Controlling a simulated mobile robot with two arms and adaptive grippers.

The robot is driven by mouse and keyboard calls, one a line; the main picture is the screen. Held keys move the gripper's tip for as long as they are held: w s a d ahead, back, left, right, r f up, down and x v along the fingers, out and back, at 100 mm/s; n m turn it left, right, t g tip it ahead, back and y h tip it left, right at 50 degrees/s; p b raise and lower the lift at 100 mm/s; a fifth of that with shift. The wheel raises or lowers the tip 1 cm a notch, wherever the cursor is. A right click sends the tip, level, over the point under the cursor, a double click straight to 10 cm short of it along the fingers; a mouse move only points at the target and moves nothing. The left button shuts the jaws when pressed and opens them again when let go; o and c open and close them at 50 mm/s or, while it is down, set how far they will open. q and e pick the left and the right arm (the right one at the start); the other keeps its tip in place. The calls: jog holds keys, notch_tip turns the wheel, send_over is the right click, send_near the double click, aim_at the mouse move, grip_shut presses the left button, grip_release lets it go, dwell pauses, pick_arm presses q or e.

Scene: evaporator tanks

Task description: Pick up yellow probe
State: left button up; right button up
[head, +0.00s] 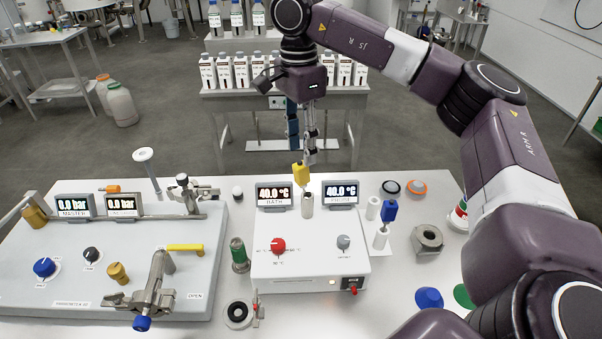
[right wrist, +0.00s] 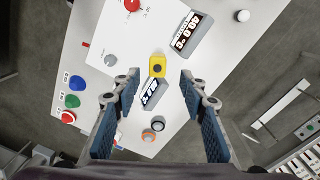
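The yellow probe (head: 300,174) stands upright at the back of the white bath unit, between its two displays, at a small metal cylinder (head: 307,206). I cannot tell how deep it sits there. My right gripper (head: 303,132) hangs behind and above the probe in the head view, fingers pointing down. In the right wrist view, its two blue-padded fingers (right wrist: 159,80) are spread wide with nothing between them. The yellow probe (right wrist: 157,66) shows beyond the fingertips, roughly centred between them. My left gripper is not in view.
The bath display (head: 274,195) and probe display (head: 341,192) flank the yellow probe closely. A blue probe (head: 389,211) stands to the right. A pressure panel (head: 120,262) fills the left of the table. Bottles (head: 242,70) line a bench behind.

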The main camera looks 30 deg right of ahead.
aim_at(301, 163)
jog(key=f, duration=0.1)
jog(key=f+p, duration=0.1)
jog(key=f, duration=0.1)
jog(key=f+p, duration=0.1)
jog(key=shift+s+a+f, duration=0.15)
jog(key=shift+s+a, duration=0.05)
jog(key=shift+s, duration=0.15)
jog(key=shift+f, duration=0.45)
grip_shut()
